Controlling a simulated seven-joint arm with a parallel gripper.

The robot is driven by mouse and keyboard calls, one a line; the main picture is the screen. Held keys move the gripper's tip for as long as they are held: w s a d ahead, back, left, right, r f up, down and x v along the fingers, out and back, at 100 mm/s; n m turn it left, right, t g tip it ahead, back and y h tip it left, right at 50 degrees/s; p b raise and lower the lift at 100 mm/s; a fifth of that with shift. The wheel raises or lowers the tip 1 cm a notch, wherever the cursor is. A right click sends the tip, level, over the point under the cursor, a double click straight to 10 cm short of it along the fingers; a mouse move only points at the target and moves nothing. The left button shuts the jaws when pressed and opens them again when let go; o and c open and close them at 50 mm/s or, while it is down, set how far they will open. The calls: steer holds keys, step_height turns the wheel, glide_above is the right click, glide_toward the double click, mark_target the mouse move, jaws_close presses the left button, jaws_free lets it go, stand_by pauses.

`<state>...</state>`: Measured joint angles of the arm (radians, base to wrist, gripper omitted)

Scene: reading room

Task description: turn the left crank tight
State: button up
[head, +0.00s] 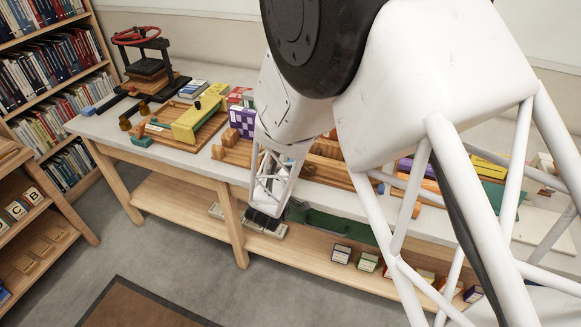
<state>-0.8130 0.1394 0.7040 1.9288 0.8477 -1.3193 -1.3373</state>
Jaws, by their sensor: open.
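A long wooden press (330,172) lies along the front of the table. Its left end has a short wooden knob (217,152), and another wooden handle (417,210) sticks out toward the front at its right. I cannot clearly make out a crank; my arm covers the middle of the press. My gripper (264,218) points down in front of the table edge, lower than the tabletop, to the right of the left knob and apart from it. Its dark fingers are open, with nothing seen between them.
A yellow block (200,118) on a wooden board and a black press with a red wheel (136,36) stand on the table (190,158) at left. A purple box (242,121) stands behind the knob. The lower shelf (180,205) holds small boxes.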

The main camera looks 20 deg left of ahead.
steer(key=shift+s, duration=0.15)
steer(key=s, duration=0.7)
steer(key=shift+s, duration=0.25)
steer(key=shift+w+r, duration=0.1)
stand_by(0.5)
steer(key=w+d+r+m+g+y, duration=0.2)
steer(key=w+d+r+m+g, duration=0.15)
steer(key=w+d+r, duration=0.4)
steer(key=s+d+r+m+g+y, duration=0.2)
steer(key=s+d+r+g, duration=0.2)
steer(key=d+r, duration=0.6)
steer(key=s+d+r+m+g+h, duration=0.2)
steer(key=s+d+r+m+g, duration=0.1)
steer(key=s+d, duration=0.9)
steer(key=s+d+r+m+g+h, duration=0.2)
steer(key=s+d+r+m+g, duration=0.2)
steer(key=s+d, duration=0.9)
steer(key=shift+s+d+r+g, duration=0.25)
steer(key=shift+d+r+g, duration=0.25)
steer(key=shift+d, duration=0.35)
